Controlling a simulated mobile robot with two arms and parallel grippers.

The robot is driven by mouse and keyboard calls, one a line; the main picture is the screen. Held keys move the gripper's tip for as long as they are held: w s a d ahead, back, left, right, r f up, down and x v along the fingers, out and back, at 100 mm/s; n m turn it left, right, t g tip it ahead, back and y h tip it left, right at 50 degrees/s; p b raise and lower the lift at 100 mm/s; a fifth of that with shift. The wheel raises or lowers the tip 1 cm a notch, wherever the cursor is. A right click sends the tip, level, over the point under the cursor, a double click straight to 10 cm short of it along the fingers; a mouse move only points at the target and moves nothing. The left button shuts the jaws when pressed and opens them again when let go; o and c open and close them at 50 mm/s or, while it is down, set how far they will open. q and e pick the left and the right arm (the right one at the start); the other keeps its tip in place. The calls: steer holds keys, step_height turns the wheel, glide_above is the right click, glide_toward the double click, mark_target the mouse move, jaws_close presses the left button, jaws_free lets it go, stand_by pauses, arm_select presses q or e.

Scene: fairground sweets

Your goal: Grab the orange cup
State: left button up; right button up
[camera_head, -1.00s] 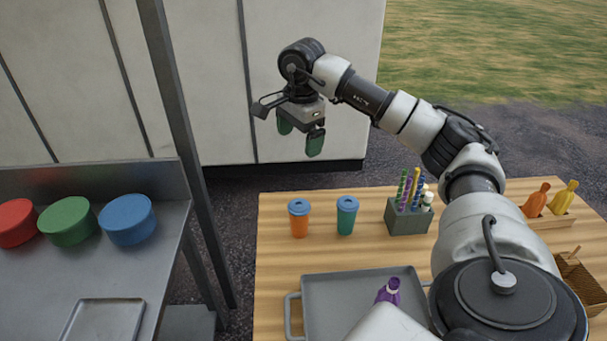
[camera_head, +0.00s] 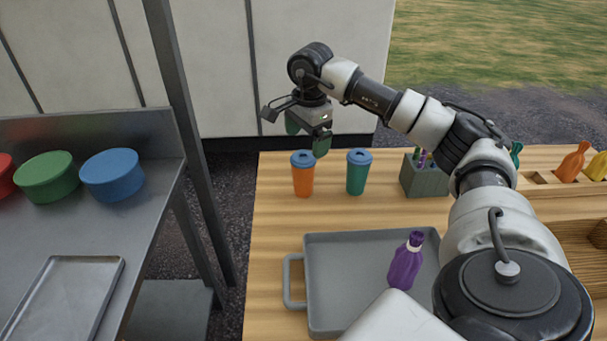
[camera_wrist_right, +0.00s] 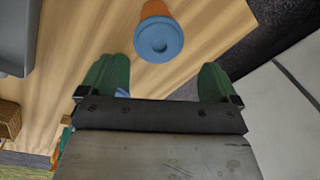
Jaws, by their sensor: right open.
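The orange cup (camera_head: 303,180) stands upright on the wooden table, with a blue lid on top. In the right wrist view the orange cup (camera_wrist_right: 156,10) shows its lid just beyond and between the open fingers. My right gripper (camera_head: 308,136) is open and empty, with green fingertips, above and slightly behind the cup in the head view. The right gripper (camera_wrist_right: 158,80) also shows spread wide in the wrist view. A teal cup (camera_head: 357,176) with a blue lid stands to the right of the orange one. My left gripper is not in view.
A grey tray (camera_head: 322,311) holds a purple bottle (camera_head: 406,263). A grey holder (camera_head: 424,179) with pens stands right of the cups. A metal counter (camera_head: 160,200) with round tubs is at left. Table around the orange cup's front is clear.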

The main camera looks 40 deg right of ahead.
mark_target(304, 165)
steer(key=f, duration=0.5)
steer(key=f+p, duration=0.1)
steer(key=f, duration=0.1)
steer(key=shift+w+a+f, duration=0.15)
steer(key=shift+a+f, duration=0.1)
steer(key=shift+f, duration=0.15)
steer(key=c, duration=1.1)
steer(key=shift+r, duration=0.1)
